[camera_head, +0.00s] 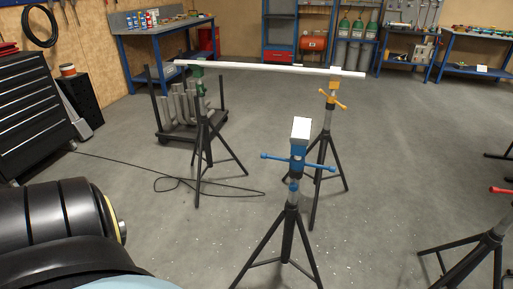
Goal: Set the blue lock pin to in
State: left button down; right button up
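A black tripod stand (288,222) with blue fittings stands in front of me, right of centre. A blue collar (298,158) sits near its top, with a blue bar handle (318,166) sticking out on both sides. A small blue part (293,187) shows lower on the post; it may be the lock pin, but it is too small to tell whether it is in or out. A white block-like head (301,128) tops the stand. Neither of my grippers is in view.
A green-fitted stand (201,120) and a yellow-fitted stand (327,130) carry a long white bar (270,67) behind. A red-handled stand (480,250) is at right. A cable (170,183) lies on the floor.

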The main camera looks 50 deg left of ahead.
aim_at(293, 187)
jog(key=u, duration=0.95)
jog(key=k, duration=0.3)
jog(key=u, duration=0.25)
jog(key=i, duration=0.35)
jog(key=z, duration=0.05)
